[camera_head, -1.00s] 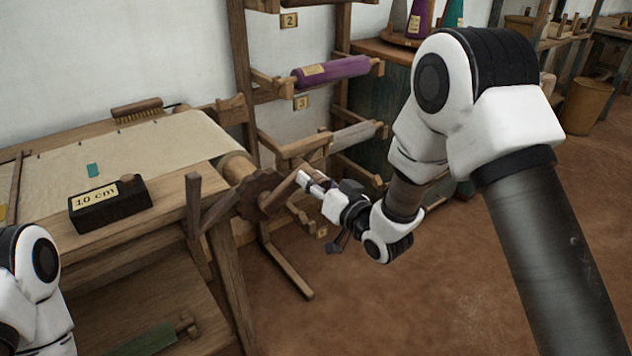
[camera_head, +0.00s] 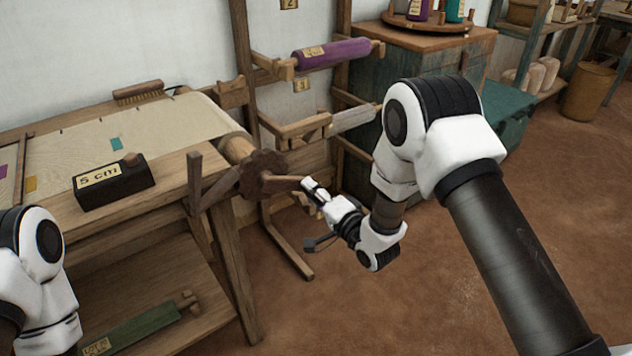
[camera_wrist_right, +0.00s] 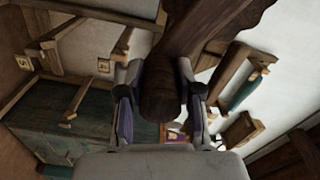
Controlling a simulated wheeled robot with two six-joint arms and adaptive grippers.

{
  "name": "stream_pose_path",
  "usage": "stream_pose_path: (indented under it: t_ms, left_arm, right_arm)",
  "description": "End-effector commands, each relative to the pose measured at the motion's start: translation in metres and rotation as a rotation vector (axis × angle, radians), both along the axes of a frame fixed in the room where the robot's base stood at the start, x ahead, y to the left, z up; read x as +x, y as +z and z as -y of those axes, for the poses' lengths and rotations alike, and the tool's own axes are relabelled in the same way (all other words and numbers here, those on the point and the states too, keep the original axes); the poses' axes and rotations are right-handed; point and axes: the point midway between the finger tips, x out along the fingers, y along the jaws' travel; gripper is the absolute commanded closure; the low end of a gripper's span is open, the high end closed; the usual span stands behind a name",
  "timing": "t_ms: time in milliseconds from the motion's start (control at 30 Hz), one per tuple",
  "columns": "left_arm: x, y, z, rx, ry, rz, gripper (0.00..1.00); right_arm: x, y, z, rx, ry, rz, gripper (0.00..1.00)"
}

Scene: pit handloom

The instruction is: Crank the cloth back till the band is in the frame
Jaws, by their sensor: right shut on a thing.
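The pale cloth (camera_head: 75,145) lies over the loom table and runs onto a wooden roller (camera_head: 238,148). It carries a teal patch (camera_head: 117,143), an orange patch (camera_head: 30,184) and a purple patch (camera_head: 3,171) at the left edge. I cannot tell which is the band. A dark toothed wheel (camera_head: 262,172) sits on the roller's end with a wooden crank handle (camera_head: 286,180). My right gripper (camera_head: 308,185) is shut on this handle; in the right wrist view the handle (camera_wrist_right: 160,92) lies between both fingers. My left gripper is out of view.
A dark block (camera_head: 112,183) reading "5 cm" stands on the table's front. A wooden rack holds a purple roll (camera_head: 332,53) behind the crank. A green piece (camera_head: 140,328) lies on the lower shelf. Bare floor (camera_head: 400,300) lies right of the loom.

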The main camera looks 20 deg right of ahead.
Motion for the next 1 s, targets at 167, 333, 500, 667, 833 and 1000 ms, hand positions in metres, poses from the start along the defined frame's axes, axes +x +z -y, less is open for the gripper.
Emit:
stream_pose_path:
  t_ms: [167, 333, 500, 667, 833, 1000]
  left_arm:
    - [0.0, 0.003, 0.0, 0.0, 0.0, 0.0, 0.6]
    - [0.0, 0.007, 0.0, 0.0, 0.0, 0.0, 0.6]
    - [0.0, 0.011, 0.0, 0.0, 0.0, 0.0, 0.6]
    - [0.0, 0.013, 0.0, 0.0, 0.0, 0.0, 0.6]
    - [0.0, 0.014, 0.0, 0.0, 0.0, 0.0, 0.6]
    - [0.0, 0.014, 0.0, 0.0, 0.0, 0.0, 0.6]
  right_arm:
    - [-0.004, -0.015, -0.009, 0.153, 0.001, -0.06, 1.0]
    - [-0.007, -0.025, -0.017, 0.286, 0.001, -0.109, 1.0]
    - [-0.009, -0.033, -0.024, 0.391, 0.001, -0.147, 1.0]
    - [-0.011, -0.037, -0.029, 0.456, 0.0, -0.171, 1.0]
    - [-0.012, -0.04, -0.032, 0.494, 0.0, -0.185, 1.0]
    - [-0.013, -0.041, -0.033, 0.504, 0.0, -0.188, 1.0]
